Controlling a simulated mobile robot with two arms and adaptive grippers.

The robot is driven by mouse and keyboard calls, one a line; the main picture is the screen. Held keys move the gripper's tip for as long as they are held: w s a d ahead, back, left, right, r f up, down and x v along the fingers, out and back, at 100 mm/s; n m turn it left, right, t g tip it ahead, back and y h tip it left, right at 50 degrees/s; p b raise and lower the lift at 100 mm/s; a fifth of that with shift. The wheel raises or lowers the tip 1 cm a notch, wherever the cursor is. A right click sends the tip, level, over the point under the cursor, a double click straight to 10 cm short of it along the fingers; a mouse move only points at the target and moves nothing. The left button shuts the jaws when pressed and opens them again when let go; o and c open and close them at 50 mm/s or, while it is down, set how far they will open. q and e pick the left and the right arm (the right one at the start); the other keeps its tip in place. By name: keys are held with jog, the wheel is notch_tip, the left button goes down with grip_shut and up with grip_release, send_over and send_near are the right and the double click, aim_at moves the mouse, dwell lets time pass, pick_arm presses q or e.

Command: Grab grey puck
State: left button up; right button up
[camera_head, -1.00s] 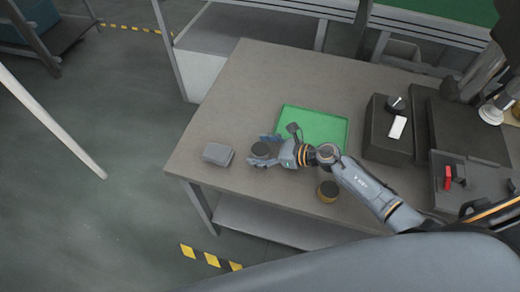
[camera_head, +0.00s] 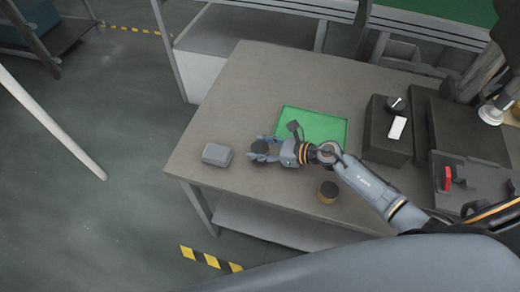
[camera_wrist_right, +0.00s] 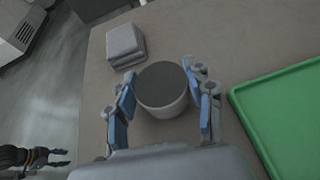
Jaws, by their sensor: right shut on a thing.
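The grey puck (camera_wrist_right: 163,90), a short cylinder with a dark top and lighter side, stands between the blue-padded fingers of my right gripper (camera_wrist_right: 160,95). The fingers are shut on its two sides. In the head view the puck (camera_head: 259,147) and right gripper (camera_head: 264,150) are over the table's near left part. I cannot tell whether the puck touches the table. My left gripper (camera_wrist_right: 68,157) shows at the lower left of the right wrist view, its dark fingers apart and empty, over the floor beside the table. It is not in the head view.
A grey block (camera_head: 217,155) lies just left of the puck. A green tray (camera_head: 325,122) lies behind my right gripper. A black box (camera_head: 387,140) is further right. The table's (camera_head: 240,90) back left is clear.

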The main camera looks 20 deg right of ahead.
jog(key=s+d+r, duration=0.2)
jog(key=s+r, duration=0.4)
jog(key=s+d+r+b, duration=0.1)
jog(key=s+d+r, duration=0.1)
jog(key=s+r, duration=0.4)
jog(key=shift+s+d, duration=0.4)
jog(key=shift+s, duration=0.2)
